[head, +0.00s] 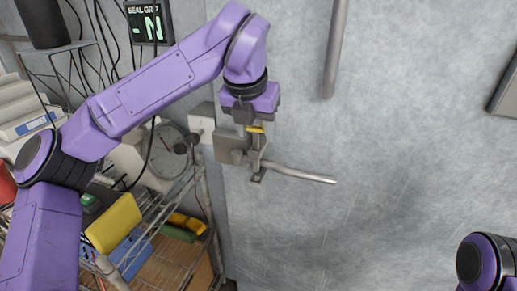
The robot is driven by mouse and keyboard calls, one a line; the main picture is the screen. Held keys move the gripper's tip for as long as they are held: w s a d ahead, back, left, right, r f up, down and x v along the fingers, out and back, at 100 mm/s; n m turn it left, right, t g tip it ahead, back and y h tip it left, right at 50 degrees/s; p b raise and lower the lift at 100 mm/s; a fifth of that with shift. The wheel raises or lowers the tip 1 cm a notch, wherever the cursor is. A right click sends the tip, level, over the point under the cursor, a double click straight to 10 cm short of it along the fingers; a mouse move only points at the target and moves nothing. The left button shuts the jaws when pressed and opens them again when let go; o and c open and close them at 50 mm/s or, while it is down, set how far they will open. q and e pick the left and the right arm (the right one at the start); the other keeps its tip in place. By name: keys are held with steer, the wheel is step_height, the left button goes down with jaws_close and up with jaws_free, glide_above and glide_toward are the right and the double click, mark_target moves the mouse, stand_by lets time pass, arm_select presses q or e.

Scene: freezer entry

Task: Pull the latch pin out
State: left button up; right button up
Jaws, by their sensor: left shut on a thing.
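My left gripper (250,122) points down at the latch on the grey freezer door and is shut on a small yellow piece, which I take to be the latch pin (255,130). Only a little of the pin shows below the fingers; the rest is hidden. The metal latch (234,148) is a grey block and bracket, with a bar handle (300,174) reaching right from its lower part. I cannot tell how far the pin sits in the bracket. Only part of my right arm shows at the lower right; its gripper is out of view.
A wire shelf (165,262) with boxes and a yellow item (113,222) stands at the lower left. A round gauge (168,150) and a lit display (149,23) are left of the door. A vertical bar (335,50) is above right. The door's right side is largely clear.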

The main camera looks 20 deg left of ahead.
arm_select(q)
steer(key=shift+r+p, duration=1.75)
steer(key=shift+r, duration=1.4)
stand_by(3.3)
steer(key=shift+r, duration=0.1)
steer(key=shift+r+p, duration=2.35)
steer(key=shift+r, duration=0.35)
steer(key=shift+r, duration=0.1)
